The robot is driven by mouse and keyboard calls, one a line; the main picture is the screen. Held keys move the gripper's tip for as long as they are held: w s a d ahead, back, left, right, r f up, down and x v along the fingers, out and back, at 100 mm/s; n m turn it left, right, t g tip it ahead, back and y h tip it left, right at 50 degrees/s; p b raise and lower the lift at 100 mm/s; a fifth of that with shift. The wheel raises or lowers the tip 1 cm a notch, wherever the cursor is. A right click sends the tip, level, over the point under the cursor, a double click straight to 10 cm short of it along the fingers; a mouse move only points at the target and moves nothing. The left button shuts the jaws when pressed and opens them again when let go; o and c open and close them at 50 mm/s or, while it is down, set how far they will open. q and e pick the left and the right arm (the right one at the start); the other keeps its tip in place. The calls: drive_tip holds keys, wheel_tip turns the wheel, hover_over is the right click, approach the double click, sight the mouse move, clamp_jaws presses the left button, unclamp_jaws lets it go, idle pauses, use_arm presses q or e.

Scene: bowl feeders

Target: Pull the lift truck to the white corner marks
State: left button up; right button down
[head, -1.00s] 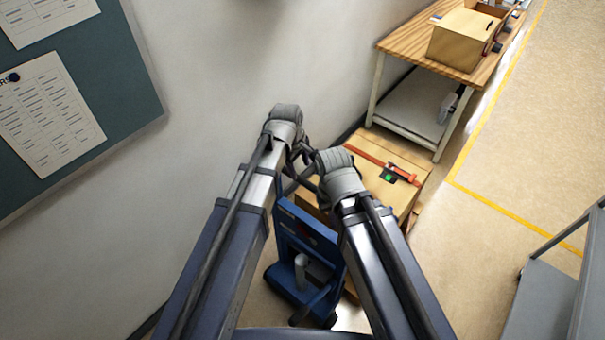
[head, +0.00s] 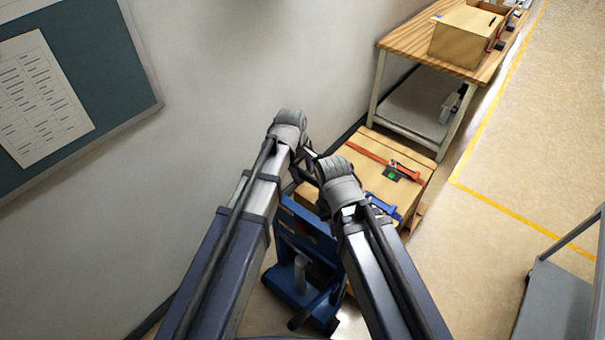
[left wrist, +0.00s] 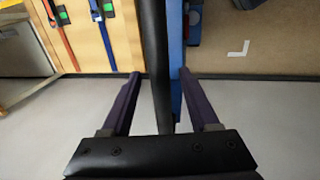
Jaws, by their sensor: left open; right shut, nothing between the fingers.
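The lift truck (head: 305,240) is blue and stands below my two hands in the head view, partly hidden by my right arm. Its black handle bar (left wrist: 154,50) runs between the fingers of my left gripper (left wrist: 160,74) in the left wrist view. That gripper is open, its fingers apart on either side of the bar; I cannot tell whether they touch it. My right gripper (head: 316,168) is shut and empty close beside it, its fingertips hard to make out. A white corner mark (left wrist: 240,50) lies on the floor right of the truck in the left wrist view.
A strapped wooden box (head: 385,185) stands just beyond the truck. A wooden workbench (head: 455,50) with a carton is behind it. The wall (head: 200,100) is close on the left. A grey cart (head: 555,300) stands at right; floor between is clear.

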use_arm(q)
clamp_jaws()
idle(0.4)
idle(0.9)
